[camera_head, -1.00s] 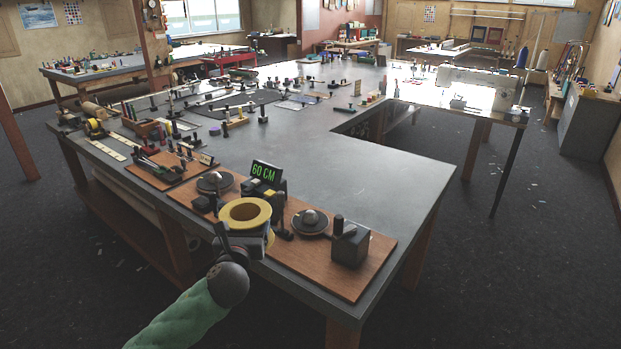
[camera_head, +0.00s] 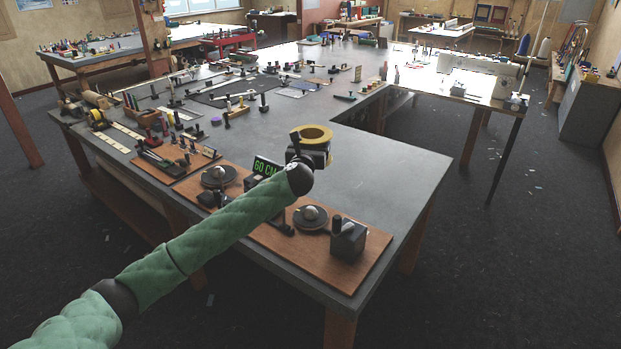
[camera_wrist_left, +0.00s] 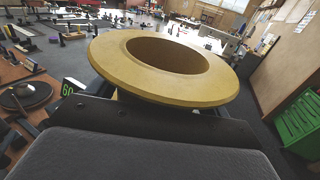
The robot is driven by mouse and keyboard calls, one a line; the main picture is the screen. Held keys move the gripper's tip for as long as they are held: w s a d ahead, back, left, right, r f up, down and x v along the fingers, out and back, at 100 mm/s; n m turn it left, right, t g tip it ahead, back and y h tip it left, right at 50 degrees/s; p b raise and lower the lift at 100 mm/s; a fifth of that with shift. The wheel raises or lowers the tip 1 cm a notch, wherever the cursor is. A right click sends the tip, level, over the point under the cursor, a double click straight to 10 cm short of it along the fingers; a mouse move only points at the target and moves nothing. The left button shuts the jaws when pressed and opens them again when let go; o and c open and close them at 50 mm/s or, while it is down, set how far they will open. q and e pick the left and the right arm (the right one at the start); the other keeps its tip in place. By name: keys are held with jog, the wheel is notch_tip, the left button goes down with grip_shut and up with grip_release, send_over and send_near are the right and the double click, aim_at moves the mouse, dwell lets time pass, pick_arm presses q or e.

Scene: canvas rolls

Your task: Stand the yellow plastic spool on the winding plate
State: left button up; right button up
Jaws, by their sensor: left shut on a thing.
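My left gripper (camera_head: 308,155) is shut on the yellow plastic spool (camera_head: 321,141). It holds the spool upright above the table, behind the wooden board (camera_head: 340,279) in the head view. In the left wrist view the spool's wide top flange (camera_wrist_left: 125,75) and open centre fill the upper middle, and its lower part is hidden by my gripper. Two round dark plates with domed metal centres are on the board: one at the near right (camera_head: 310,216), one farther left (camera_head: 217,175). Neither bears a spool. I cannot tell which is the winding plate. My right gripper is out of view.
A grey block with a dark knob (camera_head: 348,241) stands right of the near plate. A green "60 CM" display (camera_head: 265,168) stands between the plates, partly behind my arm. Small tools crowd the table's left side. The grey tabletop (camera_head: 400,165) at right is clear.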

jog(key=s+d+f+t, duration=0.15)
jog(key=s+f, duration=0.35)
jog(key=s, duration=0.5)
pick_arm(q)
jog(key=w+f+h+b, duration=0.1)
jog(key=w+f+b, duration=0.2)
jog(key=f, duration=1.4)
jog(key=shift+w+m, duration=0.3)
jog(key=shift+w, duration=0.45)
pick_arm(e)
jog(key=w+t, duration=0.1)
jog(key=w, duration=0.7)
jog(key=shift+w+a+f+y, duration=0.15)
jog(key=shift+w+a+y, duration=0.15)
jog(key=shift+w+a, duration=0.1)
pick_arm(q)
jog(key=shift+a, duration=0.15)
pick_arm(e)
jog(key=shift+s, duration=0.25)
